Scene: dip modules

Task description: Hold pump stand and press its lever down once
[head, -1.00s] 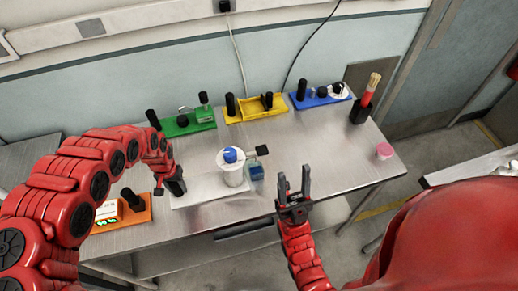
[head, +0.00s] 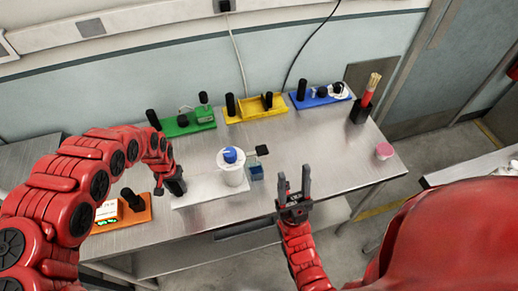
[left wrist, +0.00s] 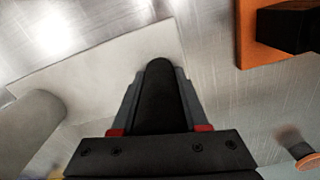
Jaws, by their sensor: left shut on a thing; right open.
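The pump stand has a pale base plate (head: 205,193), a white cylinder (head: 234,174) with a blue top, and a lever (head: 262,150) with a black end sticking out to the right. The lever is raised above a small blue block (head: 256,172). My left gripper (head: 174,186) is at the plate's left end. The left wrist view shows its fingers shut around the stand's upright black handle (left wrist: 160,95). My right gripper (head: 293,192) is open and empty, with fingers up, in front of and to the right of the lever.
Green (head: 188,124), yellow (head: 256,107) and blue (head: 320,96) modules stand along the back. An orange module (head: 135,212) sits left of my left gripper. A brush in a black holder (head: 361,110) and a pink jar (head: 384,151) are on the right.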

